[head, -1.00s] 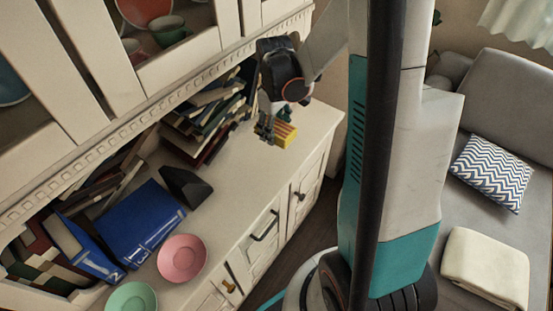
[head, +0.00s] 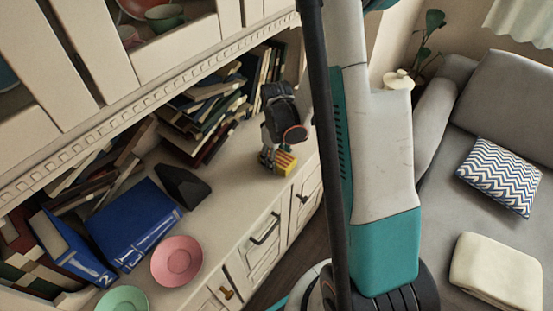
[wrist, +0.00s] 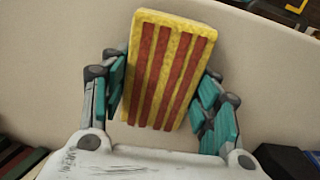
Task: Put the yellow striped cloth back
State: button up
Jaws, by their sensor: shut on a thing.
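The yellow striped cloth (head: 285,163) is a yellow block-like piece with red stripes. It also shows in the wrist view (wrist: 165,70), where it fills the middle and its stripes run lengthwise. My gripper (head: 268,158) is above the right part of the cabinet top, with the cloth between its fingers. In the wrist view, teal finger pads of my gripper (wrist: 162,95) lie along both sides of the cloth. It is shut on the cloth. I cannot tell whether the cloth touches the cabinet top.
Leaning books (head: 207,105) stand along the back of the cabinet top (head: 225,180). A black wedge-shaped object (head: 182,186), blue binders (head: 135,222), a pink plate (head: 177,261) and a green plate (head: 122,299) are to the left. Free surface lies between the wedge and my gripper.

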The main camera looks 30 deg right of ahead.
jog(key=shift+f, duration=0.15)
jog(key=o, duration=1)
jog(key=shift+r, duration=0.2)
notch_tip(320, 180, up, 12)
jog(key=p, duration=0.4)
